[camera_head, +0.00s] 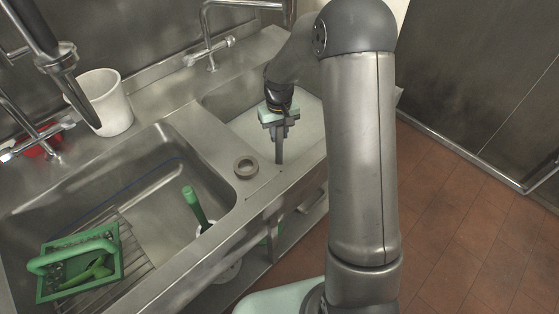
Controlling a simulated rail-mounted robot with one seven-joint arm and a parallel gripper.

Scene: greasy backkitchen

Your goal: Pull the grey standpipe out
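The grey standpipe (279,150) is a thin dark grey tube at the right basin, upright, with its upper end at my gripper. My gripper (280,132) points down over it, with its fingers at the top of the pipe. At this size I cannot tell whether the fingers are closed on the pipe or only around it. The right basin (242,126) has a pale, flat surface inside that looks like cloudy water.
A grey ring (246,167) lies on the ledge between the basins. The left basin (150,185) holds a green caddy (75,262) on a wire rack and a green-handled tool (195,205). A white bucket (103,103) and taps (209,55) stand along the back.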

